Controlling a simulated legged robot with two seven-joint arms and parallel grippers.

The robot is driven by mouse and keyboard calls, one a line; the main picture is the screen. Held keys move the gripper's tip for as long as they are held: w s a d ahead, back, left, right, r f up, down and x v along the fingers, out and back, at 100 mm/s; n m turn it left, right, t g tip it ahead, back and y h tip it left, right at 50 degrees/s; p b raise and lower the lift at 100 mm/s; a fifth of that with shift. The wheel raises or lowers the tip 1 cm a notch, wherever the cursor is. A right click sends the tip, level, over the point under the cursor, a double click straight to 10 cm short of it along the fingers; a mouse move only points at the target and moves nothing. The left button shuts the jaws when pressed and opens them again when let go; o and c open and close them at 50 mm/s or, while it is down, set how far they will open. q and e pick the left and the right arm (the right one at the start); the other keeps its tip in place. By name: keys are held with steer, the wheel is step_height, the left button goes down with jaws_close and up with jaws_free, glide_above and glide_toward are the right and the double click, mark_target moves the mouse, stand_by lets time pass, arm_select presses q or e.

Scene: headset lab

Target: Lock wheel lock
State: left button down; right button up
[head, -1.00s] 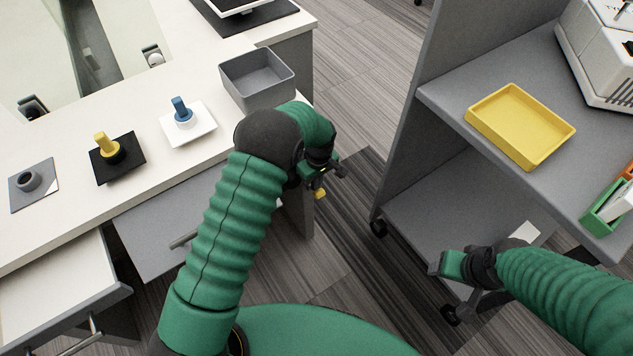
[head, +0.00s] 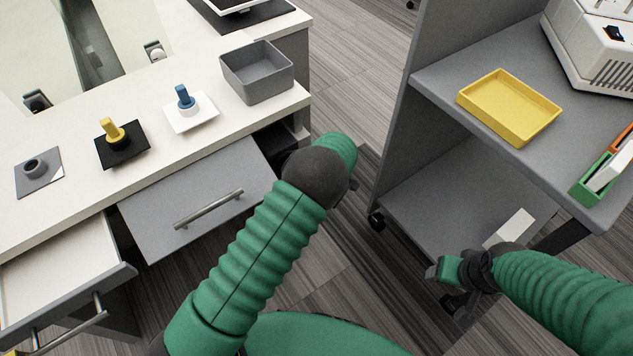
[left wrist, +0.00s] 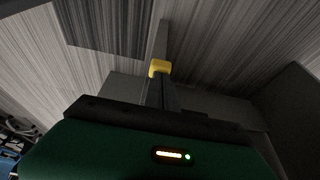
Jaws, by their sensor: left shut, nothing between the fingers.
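The grey cart (head: 400,150) at the right stands on dark caster wheels. One caster (head: 376,221) is at its near left foot, and another (head: 452,303) is partly behind my right gripper. The lock levers are too small to make out. My left gripper is hidden behind my own arm in the head view. In the left wrist view, my left gripper (left wrist: 160,68) is shut and empty, its yellow tip pointing over floor and grey panels. My right gripper (head: 440,270) hangs in front of the cart's lower shelf; its finger opening is unclear.
The cart's top holds a yellow tray (head: 509,107) and a white machine (head: 600,50). Striped floor (head: 345,95) lies clear between desk and cart.

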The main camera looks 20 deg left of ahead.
arm_select(q)
steer(key=shift+s+d+f, duration=0.1)
steer(key=shift+d+f, duration=0.1)
steer(key=shift+f, duration=0.2)
steer(key=shift+s+d+f, duration=0.1)
steer(key=shift+d+f, duration=0.05)
steer(key=shift+f, duration=0.25)
steer(key=f, duration=0.2)
steer(key=d+f, duration=0.1)
steer(key=f, duration=0.1)
steer(key=shift+s+b, duration=0.3)
steer(key=shift+s, duration=0.05)
steer(key=shift+f, duration=0.2)
steer(key=shift+s, duration=0.1)
